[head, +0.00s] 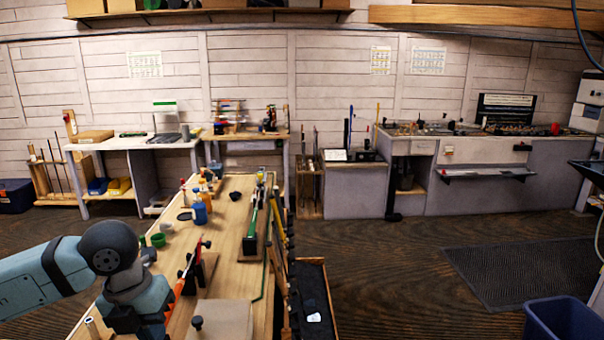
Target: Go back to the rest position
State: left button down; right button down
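My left arm comes in from the left over the near end of the long wooden workbench (222,230). My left gripper (142,320) points down at the bottom edge of the head view, and its fingertips are hidden or cut off. An orange and red club shaft (177,294) slopes across the bench right beside it; I cannot tell whether the gripper touches it. My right gripper is not in view.
Bottles (200,212), green cups (158,240) and a dark bowl (235,196) stand on the bench. A blue bin (562,320) and a dark mat (525,270) are at the right. The middle floor is clear.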

pick_arm(q)
jog(key=s+d+g+h+p, duration=0.15)
jog(key=s+d+h, duration=0.25)
jog(key=d+h, duration=0.4)
jog(key=s+d+g+h, duration=0.3)
jog(key=d+h, duration=0.4)
jog(key=d, duration=0.4)
jog(key=w+a+f+n+t+y, duration=0.2)
jog(key=a+f+n+t+y, duration=0.3)
jog(key=n+t, duration=0.7)
jog(key=w+a+f+n+t+y, duration=0.1)
jog(key=w+a+f+n+t, duration=0.2)
jog(key=f+n+t, duration=0.75)
jog(key=s+a+f+n+g+y, duration=0.3)
jog(key=s+f+n+y, duration=0.1)
jog(key=f, duration=0.4)
jog(key=s+a+f+n+g+y+p, duration=0.1)
jog(key=s+a+f+n+g+y, duration=0.2)
jog(key=s+f+n, duration=0.3)
jog(key=s+f+g, duration=0.1)
jog(key=s+f, duration=0.1)
jog(key=s, duration=0.1)
jog(key=shift+s+a+f+y, duration=0.15)
jog(key=shift+s+a+y, duration=0.1)
jog(key=shift+a+y, duration=0.15)
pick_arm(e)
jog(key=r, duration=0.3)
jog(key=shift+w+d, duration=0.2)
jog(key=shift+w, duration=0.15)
